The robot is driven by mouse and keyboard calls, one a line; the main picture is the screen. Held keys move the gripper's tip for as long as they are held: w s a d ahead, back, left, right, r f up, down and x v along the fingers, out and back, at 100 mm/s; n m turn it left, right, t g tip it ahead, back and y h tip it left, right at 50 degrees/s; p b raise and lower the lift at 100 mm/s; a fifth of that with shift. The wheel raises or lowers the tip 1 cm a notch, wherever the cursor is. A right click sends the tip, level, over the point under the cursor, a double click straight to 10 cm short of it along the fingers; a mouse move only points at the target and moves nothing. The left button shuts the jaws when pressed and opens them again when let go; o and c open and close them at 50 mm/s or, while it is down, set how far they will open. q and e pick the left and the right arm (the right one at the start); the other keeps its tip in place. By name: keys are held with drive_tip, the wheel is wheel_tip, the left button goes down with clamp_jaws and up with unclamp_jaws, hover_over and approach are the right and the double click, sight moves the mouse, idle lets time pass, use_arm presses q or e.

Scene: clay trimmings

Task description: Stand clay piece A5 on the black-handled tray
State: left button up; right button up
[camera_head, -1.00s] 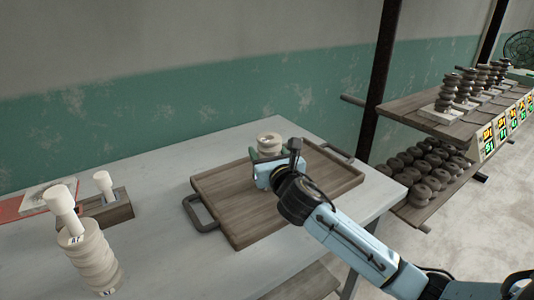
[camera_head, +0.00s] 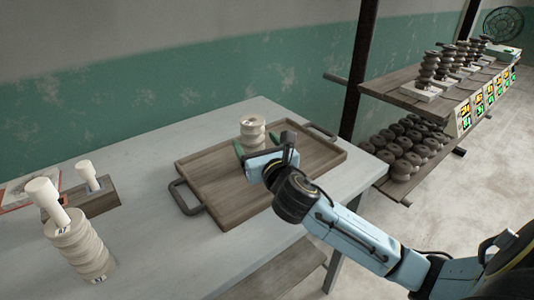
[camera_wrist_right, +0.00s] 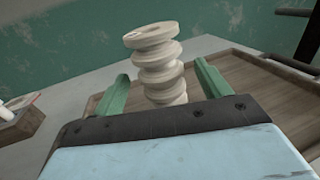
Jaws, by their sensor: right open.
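A pale ribbed clay piece (camera_head: 253,132) stands upright on the brown wooden tray (camera_head: 215,200) with black handles, towards its back edge. It also shows in the right wrist view (camera_wrist_right: 157,62), with a small mark on top too blurred to read. My right gripper (camera_head: 257,147) is open, its green fingers just in front of the clay piece and either side of its line. In the wrist view the open fingers (camera_wrist_right: 161,76) show bare gaps beside the clay, which stands beyond them. My left gripper is out of view.
Shelves (camera_head: 425,95) with dark clay pieces stand at right.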

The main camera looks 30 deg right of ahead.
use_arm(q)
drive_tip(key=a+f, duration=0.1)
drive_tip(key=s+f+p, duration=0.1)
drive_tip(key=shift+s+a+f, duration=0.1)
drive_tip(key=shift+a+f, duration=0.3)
use_arm(e)
drive_tip(key=s, duration=0.4)
drive_tip(key=s+a, duration=0.1)
drive_tip(key=s, duration=0.2)
drive_tip(key=shift+a, duration=0.1)
